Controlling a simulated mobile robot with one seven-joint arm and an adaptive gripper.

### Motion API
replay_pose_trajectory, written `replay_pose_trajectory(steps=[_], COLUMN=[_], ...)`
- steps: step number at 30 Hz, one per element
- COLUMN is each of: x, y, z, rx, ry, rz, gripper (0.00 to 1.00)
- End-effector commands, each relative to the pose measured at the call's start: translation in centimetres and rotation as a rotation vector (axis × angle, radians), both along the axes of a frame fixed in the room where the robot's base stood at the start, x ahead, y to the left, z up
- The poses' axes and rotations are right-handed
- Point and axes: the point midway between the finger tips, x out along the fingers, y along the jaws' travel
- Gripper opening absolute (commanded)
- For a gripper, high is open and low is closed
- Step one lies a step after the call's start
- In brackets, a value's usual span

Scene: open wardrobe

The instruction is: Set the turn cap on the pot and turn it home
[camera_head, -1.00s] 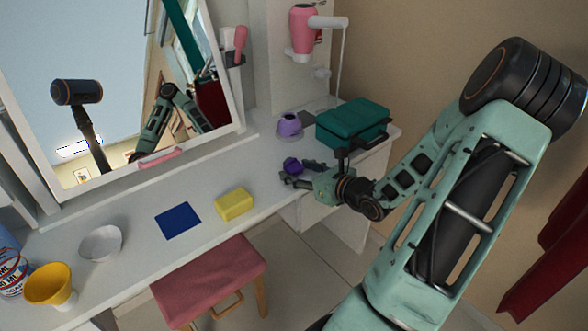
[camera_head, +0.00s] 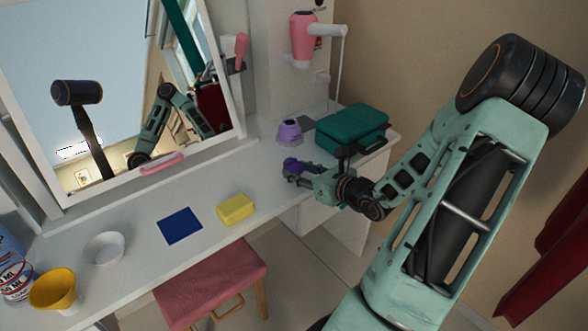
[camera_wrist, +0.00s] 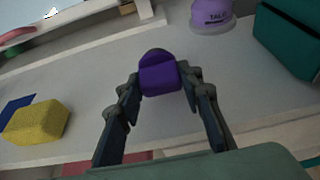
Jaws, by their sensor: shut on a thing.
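The turn cap (camera_wrist: 160,76) is a dark purple piece with a raised grip, held between the fingertips of my gripper (camera_wrist: 162,84) in the wrist view. My gripper (camera_head: 296,172) is shut on the cap at the front edge of the white dressing table in the head view. The pot (camera_head: 289,131) is light purple and stands upright behind the gripper, apart from the cap. The pot's top is mostly cut off in the wrist view.
A teal case (camera_head: 352,128) stands right of the pot. A yellow sponge-like block (camera_head: 236,208) and a blue square (camera_head: 180,225) lie to the left. A white bowl (camera_head: 104,248) and yellow cup (camera_head: 53,289) are farther left. A pink stool (camera_head: 214,282) stands in front.

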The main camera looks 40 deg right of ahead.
Motion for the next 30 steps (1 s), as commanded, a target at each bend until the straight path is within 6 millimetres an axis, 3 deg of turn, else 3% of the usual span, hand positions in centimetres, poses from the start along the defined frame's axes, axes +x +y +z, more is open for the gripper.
replay_pose_trajectory(steps=[16,30], x=[0.0,0.0], y=[0.0,0.0], z=[4.8,5.3], rx=[-0.001,-0.001], ry=[-0.001,-0.001], rz=[0.001,0.0], gripper=[0.09,0.09])
